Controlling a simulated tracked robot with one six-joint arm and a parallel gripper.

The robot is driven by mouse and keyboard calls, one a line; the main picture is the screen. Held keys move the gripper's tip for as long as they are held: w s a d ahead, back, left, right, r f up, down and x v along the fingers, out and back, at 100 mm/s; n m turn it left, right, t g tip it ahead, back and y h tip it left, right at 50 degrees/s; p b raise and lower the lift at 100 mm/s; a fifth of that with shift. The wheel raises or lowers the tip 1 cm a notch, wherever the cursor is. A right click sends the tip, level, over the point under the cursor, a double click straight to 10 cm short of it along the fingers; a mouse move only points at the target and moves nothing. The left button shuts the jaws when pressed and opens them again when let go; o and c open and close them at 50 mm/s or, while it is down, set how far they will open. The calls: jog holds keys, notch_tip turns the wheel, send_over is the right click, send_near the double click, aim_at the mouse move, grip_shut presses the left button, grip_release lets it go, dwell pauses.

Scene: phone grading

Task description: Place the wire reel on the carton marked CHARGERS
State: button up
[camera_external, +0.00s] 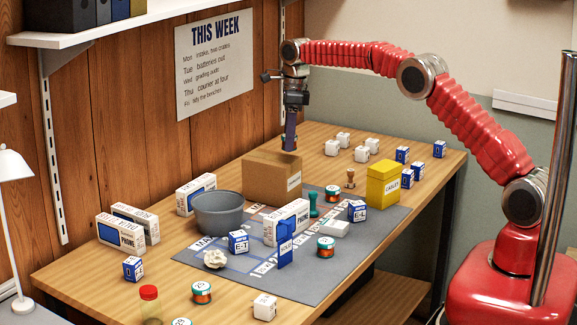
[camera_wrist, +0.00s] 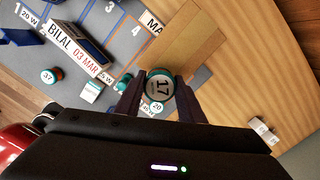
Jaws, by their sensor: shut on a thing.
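My gripper (camera_wrist: 158,92) is shut on a wire reel (camera_wrist: 159,84) with a teal rim and a pale face marked 17. In the external view my gripper (camera_external: 290,146) points down, with its tips just above the top of a brown cardboard carton (camera_external: 262,184), towards its right side. The held reel is hard to make out there. The carton carries a white label whose words are too small to read. In the wrist view the carton's brown top (camera_wrist: 188,42) lies beyond the reel. The gap between reel and carton cannot be judged.
A yellow box (camera_external: 382,187) marked CABLES stands right of the carton. A grey bowl (camera_external: 218,213) stands to its left. Small white boxes (camera_external: 343,139) stand behind.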

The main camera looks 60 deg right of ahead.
jog(key=shift+f, duration=0.1)
jog(key=shift+f, duration=1.75)
jog(key=o, duration=1)
jog(key=shift+f, duration=0.1)
jog(key=r, duration=1.1)
jog(key=shift+s+d+r, duration=0.2)
jog(key=shift+s+d, duration=0.15)
jog(key=shift+s, duration=0.05)
jog(key=shift+r, duration=0.35)
